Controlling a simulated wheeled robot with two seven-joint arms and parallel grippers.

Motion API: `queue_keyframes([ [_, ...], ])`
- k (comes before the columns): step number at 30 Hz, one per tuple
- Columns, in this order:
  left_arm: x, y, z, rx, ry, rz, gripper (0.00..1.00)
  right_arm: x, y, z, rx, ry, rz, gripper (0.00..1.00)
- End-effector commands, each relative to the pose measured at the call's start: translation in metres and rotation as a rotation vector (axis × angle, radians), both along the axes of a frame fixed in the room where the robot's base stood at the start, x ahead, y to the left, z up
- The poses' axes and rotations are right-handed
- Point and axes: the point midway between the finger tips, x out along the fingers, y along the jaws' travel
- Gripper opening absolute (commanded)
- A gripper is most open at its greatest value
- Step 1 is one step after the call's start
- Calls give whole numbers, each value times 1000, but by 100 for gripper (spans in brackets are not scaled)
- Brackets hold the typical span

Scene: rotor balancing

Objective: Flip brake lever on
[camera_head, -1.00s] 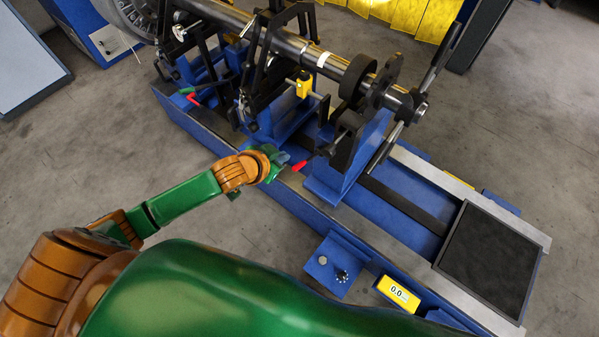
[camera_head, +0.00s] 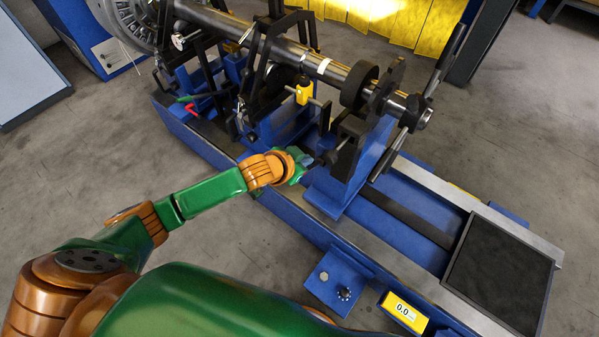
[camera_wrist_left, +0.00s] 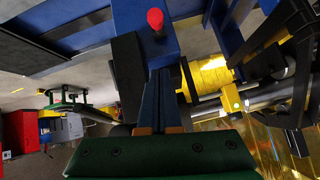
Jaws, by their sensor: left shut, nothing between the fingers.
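A red-tipped lever (camera_wrist_left: 155,19) shows at the top of the left wrist view, against a blue part. In the head view its red tip is hidden at my left gripper, beside the blue bearing stand (camera_head: 335,188). My left gripper (camera_head: 302,163) is shut and empty at the near side of this stand. In the left wrist view its fingers (camera_wrist_left: 158,104) are together, with the red tip beyond them. I cannot tell whether they touch the lever. A second red lever (camera_head: 191,110), with a green one next to it, is farther left on the machine. My right gripper is not in view.
A steel shaft (camera_head: 290,50) with discs runs across the stands above my gripper. A yellow-handled part (camera_head: 304,90) hangs beneath it. The blue machine bed (camera_head: 410,215) extends right to a black pad (camera_head: 500,265). Grey floor (camera_head: 110,150) lies open at left.

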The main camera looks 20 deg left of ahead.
Motion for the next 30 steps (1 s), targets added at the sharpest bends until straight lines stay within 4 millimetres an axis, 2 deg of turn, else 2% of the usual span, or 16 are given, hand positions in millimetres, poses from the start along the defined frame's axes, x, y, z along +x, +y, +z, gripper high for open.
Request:
queue_keyframes([
  [2,8,-1,-14,2,0,2,0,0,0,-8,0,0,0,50],
  [9,-6,10,-39,2,1,0,0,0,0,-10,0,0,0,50],
  [22,-8,12,-42,0,-1,-1,0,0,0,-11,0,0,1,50],
  [30,-7,11,-51,-19,-48,0,0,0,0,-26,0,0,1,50],
])
